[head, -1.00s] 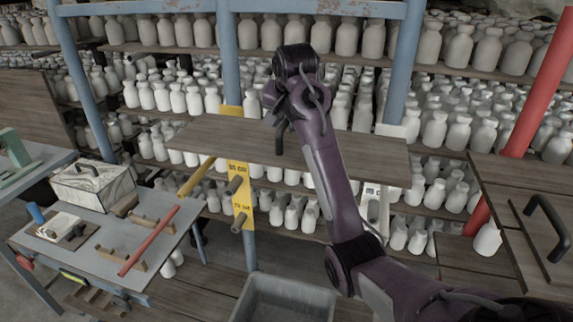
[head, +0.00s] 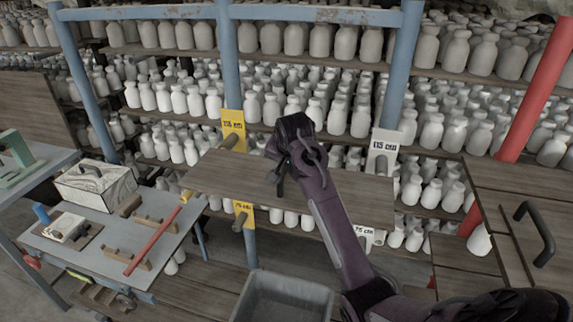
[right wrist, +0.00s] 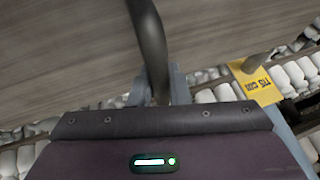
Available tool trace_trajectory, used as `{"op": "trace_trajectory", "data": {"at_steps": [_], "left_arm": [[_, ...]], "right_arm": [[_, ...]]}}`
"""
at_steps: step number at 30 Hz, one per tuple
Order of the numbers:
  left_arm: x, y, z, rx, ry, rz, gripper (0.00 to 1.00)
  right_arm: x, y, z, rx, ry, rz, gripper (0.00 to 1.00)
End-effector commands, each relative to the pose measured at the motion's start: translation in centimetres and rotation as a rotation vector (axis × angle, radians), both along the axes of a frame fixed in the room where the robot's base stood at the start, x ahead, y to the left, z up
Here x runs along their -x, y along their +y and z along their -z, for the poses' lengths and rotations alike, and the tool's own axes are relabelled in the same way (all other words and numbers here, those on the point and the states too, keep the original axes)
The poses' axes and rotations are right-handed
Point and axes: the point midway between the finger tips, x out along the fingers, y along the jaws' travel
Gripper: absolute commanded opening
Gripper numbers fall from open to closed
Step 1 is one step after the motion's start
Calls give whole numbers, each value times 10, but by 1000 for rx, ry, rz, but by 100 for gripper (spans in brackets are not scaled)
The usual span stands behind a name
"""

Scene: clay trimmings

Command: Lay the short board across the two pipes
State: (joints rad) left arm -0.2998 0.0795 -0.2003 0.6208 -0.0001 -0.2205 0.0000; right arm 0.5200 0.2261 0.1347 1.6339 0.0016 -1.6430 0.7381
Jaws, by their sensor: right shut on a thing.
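My right gripper (head: 284,164) is shut on the black bar handle (head: 281,184) of a grey-brown board (head: 225,177). The board is held roughly level in front of the rack. The right wrist view shows the handle (right wrist: 152,45) between the fingers and the board (right wrist: 60,60) beyond. Short pipe stubs jut from the uprights: an upper left one (head: 229,142) at a yellow 115 cm plate, and a lower left one (head: 239,222) at a 75 cm plate. The board appears between these heights; contact is unclear. It partly hides the right-hand plates. My left gripper is out of view.
Shelves of white bottles (head: 280,38) stand behind blue posts. A grey bin (head: 285,300) is below. At left, a bench (head: 75,240) holds a box and a red stick (head: 153,240). At right is another panel with a black handle (head: 535,225).

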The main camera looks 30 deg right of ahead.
Motion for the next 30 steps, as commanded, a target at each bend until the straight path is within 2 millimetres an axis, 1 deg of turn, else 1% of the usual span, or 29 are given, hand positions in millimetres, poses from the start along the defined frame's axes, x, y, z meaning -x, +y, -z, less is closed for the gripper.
{"op": "trace_trajectory", "data": {"at_steps": [2, 6, 7, 11, 12, 19, 22, 23, 26, 30], "left_arm": [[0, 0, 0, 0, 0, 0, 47], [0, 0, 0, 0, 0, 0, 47], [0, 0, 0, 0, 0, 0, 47], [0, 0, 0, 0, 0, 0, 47], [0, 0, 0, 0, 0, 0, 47], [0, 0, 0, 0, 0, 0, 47], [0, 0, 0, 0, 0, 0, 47], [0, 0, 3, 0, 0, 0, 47], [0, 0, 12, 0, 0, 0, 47], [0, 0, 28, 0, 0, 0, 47]], "right_arm": [[0, 0, -2, 1, -5, 0, 0], [0, 0, 2, 0, -4, 0, 0], [0, 0, 3, 0, 0, 1, 19], [0, 0, 3, 0, 0, 1, 36], [0, 0, 3, 0, 0, 0, 38], [0, 0, 3, 0, 0, 0, 38], [0, 0, -1, 0, -1, 0, 38], [1, 0, -2, 1, -3, 0, 38], [7, 3, -12, 1, -6, 0, 38], [21, 10, -36, 1, -8, 0, 38]]}}
